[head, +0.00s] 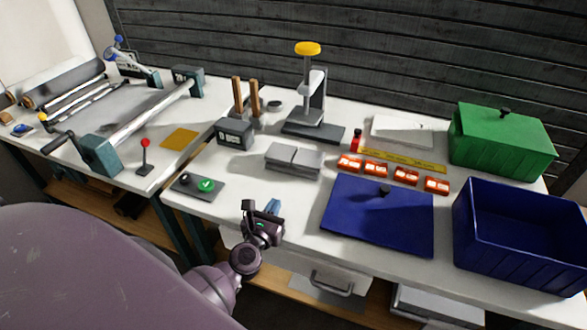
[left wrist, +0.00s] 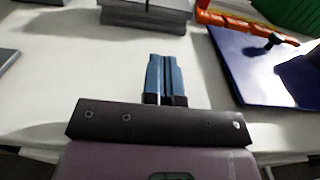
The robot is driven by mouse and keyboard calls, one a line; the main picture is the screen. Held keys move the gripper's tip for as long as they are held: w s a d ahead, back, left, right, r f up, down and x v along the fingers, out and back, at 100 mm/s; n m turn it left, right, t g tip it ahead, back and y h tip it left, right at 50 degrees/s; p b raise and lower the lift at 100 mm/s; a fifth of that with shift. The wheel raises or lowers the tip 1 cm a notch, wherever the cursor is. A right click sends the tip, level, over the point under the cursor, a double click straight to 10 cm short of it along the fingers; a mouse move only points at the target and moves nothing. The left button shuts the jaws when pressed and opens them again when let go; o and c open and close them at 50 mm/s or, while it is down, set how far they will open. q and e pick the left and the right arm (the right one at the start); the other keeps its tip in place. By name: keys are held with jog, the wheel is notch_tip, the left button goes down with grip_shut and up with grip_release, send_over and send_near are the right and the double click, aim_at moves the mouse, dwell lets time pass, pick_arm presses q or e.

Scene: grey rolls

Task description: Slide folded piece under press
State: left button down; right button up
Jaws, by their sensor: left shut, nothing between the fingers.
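The press (head: 316,110) stands at the back middle of the table, with a yellow knob on top and a dark flat base. A grey folded piece (head: 294,158) lies in front of the press, apart from its base. The near part of the piece shows at the top of the left wrist view (left wrist: 145,16). My left gripper (head: 273,206) is over the front edge of the table, short of the folded piece. Its blue fingers are together and empty, pointing toward the piece in the left wrist view (left wrist: 165,62). My right gripper is not in view.
A blue board (head: 378,222) with a dark knob lies to the right. Several orange pieces (head: 376,169) and a yellow ruler (head: 405,160) lie behind it. A blue bin (head: 480,232) and green box (head: 500,145) stand far right. A button panel (head: 198,187) is left.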

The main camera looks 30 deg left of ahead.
pick_arm(q)
send_near(298, 163)
jog(key=x, duration=0.5)
jog(key=shift+w, duration=0.15)
jog(key=shift+w+a+r, duration=0.1)
jog(key=shift+w, duration=0.5)
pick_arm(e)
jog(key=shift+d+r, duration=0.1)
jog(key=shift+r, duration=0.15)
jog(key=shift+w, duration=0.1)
pick_arm(q)
jog(key=shift+w+a, duration=0.1)
jog(key=shift+w, duration=0.1)
jog(key=shift+b+x, duration=0.6)
jog(key=shift+x, duration=0.9)
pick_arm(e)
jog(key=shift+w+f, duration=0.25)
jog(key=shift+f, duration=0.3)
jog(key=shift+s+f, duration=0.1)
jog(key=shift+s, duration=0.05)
